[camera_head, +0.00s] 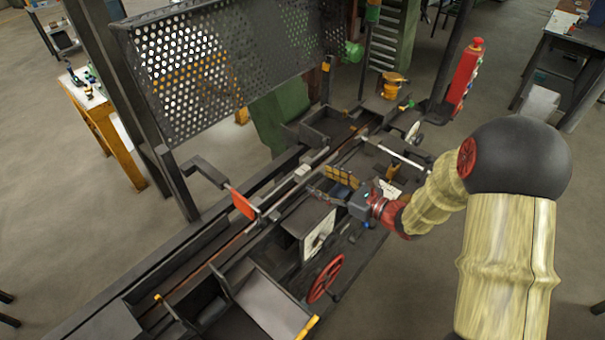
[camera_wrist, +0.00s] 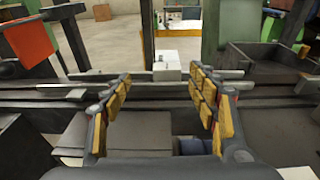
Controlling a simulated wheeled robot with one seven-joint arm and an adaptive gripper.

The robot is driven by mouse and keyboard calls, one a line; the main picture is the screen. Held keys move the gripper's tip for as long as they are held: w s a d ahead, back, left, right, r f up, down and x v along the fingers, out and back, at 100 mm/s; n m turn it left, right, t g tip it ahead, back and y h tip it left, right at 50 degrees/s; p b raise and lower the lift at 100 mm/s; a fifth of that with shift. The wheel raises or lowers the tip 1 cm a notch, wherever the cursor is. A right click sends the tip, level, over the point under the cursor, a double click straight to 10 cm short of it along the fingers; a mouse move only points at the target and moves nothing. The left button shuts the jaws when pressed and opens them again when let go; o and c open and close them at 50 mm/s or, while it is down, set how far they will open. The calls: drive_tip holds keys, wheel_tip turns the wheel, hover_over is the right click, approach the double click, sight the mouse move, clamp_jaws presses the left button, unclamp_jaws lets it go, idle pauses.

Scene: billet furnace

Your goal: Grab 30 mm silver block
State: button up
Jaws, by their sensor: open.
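A small silver block (camera_wrist: 166,69) sits on the rail, seen between my fingers and beyond their tips in the wrist view. In the head view the block (camera_head: 302,171) lies on the long rail near the middle, left of my gripper. My gripper (camera_wrist: 160,84) is open, its yellow-padded fingers apart with nothing between the pads. In the head view my gripper (camera_head: 329,187) reaches in from the right, with its fingers towards the rail. There is a gap between the fingertips and the block. Its exact size cannot be read.
A red plate (camera_head: 242,204) stands by the rail to the left; it also shows in the wrist view (camera_wrist: 27,40). A perforated screen (camera_head: 215,62) rises behind. A red handwheel (camera_head: 325,280) and a dark open bin (camera_head: 328,125) flank the rail.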

sight(305, 171)
drive_tip(key=shift+w+d+f, duration=0.1)
drive_tip(key=shift+w+f, duration=0.1)
drive_tip(key=shift+w, duration=0.15)
drive_tip(key=x, duration=0.3)
drive_tip(key=b+x, duration=0.1)
drive_tip(key=x, duration=0.3)
drive_tip(key=shift+w+d+f, duration=0.1)
drive_tip(key=shift+w+f, duration=0.2)
drive_tip(key=shift+c, duration=1.3)
drive_tip(key=c, duration=1.1)
drive_tip(key=shift+c, duration=0.7)
drive_tip(key=shift+r, duration=0.1)
